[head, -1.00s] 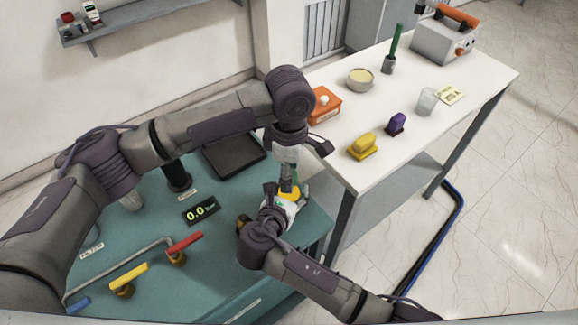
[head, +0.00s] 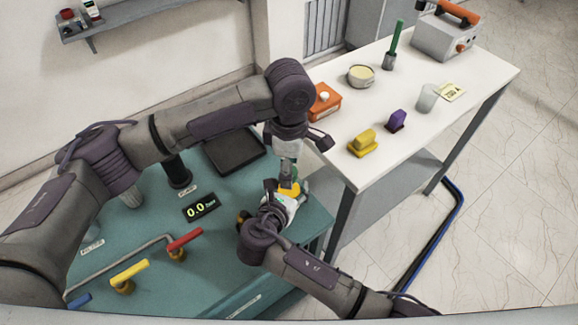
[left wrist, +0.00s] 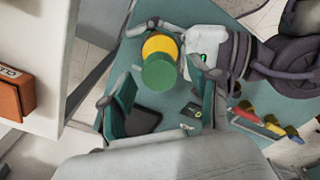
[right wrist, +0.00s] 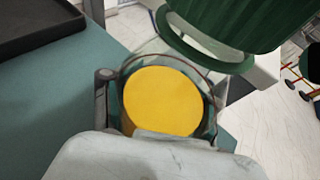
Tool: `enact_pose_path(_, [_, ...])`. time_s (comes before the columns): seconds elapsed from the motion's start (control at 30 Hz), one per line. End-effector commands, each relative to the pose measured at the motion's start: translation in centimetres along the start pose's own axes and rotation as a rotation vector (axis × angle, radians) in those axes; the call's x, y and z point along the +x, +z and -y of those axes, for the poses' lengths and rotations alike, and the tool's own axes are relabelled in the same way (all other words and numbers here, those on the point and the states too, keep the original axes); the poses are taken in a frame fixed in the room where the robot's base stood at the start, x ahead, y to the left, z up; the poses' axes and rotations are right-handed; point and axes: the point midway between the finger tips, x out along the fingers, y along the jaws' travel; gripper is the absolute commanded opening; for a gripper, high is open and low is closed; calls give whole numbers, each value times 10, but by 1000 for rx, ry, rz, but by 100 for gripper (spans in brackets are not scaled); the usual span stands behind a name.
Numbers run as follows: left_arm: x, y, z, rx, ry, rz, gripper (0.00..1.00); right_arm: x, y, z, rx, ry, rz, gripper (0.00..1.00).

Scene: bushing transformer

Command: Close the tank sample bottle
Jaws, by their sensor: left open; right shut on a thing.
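The sample bottle (right wrist: 160,100) is a clear container with a round yellow surface showing at its top. In the head view its yellow part (head: 289,188) shows low between my two hands. My right gripper (head: 272,198) is shut on the bottle, with a finger on either side in the right wrist view. A green round piece, apparently the cap (left wrist: 159,73), partly overlaps the yellow in the left wrist view. The green piece (right wrist: 222,28) shows above the bottle at upper right. My left gripper (head: 288,170) is open around it from above; contact is unclear.
The teal bench holds a black tray (head: 234,150), a display (head: 200,206) and valve handles, including a red one (head: 185,239). The white table (head: 385,180) at right carries an orange box (head: 324,103), a yellow block (head: 363,143), a purple block (head: 396,121) and a clear cup (head: 427,97).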

Motion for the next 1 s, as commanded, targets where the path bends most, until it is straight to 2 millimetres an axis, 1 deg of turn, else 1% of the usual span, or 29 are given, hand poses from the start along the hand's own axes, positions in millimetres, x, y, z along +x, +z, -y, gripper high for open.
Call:
enact_pose_path(0.1, [-17,1,-1,1,4,2,62,0,-1,0,-1,-1,-2,0])
enact_pose_path(0.2, [-30,1,-1,0,3,2,62,0,-1,0,-1,-1,-2,0])
enact_pose_path(0.3, [-38,0,-1,0,1,1,62,0,-1,0,-1,-1,-2,0])
enact_pose_path(0.57, [-41,0,0,0,1,0,62,0,-1,0,-1,-1,-2,0])
enact_pose_path(0.63, [-41,0,-1,0,1,0,58,0,-1,0,-1,-1,-2,0])
enact_pose_path(0.67, [-42,0,-1,0,1,0,58,0,-1,0,-1,-1,-2,0])
enact_pose_path(0.77, [-54,0,-2,0,0,-1,58,0,-1,0,-1,-1,-2,0])
enact_pose_path(0.9, [-75,1,-3,1,-12,-3,58,0,-2,0,-2,0,-3,0])
enact_pose_path(1.0, [-76,1,-2,1,-16,-4,58,0,-2,0,-1,-1,-3,0])
